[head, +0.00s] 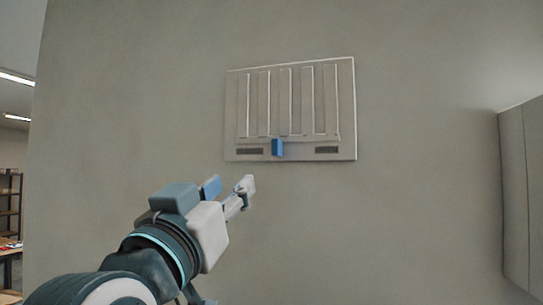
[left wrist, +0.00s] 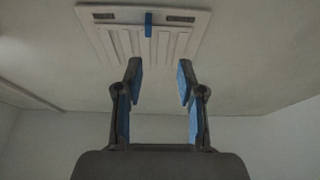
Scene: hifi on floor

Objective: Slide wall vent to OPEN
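The wall vent (head: 349,110) is a pale rectangular panel with several vertical slats on the grey wall. Its blue slider tab (head: 278,147) sits at the lower edge of the slats, near the middle, between two small dark labels too small to read. My left gripper (head: 247,187) is below and left of the tab, apart from it. In the left wrist view the vent (left wrist: 195,40) and blue tab (left wrist: 148,24) appear beyond my left gripper (left wrist: 158,75), whose two blue-padded fingers are spread with nothing between them. My right gripper is not in view.
A grey cabinet (head: 522,195) stands at the right edge. Shelving (head: 10,195) and a table with small items (head: 9,249) show at the far left, past the wall's edge. The wall around the vent is bare.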

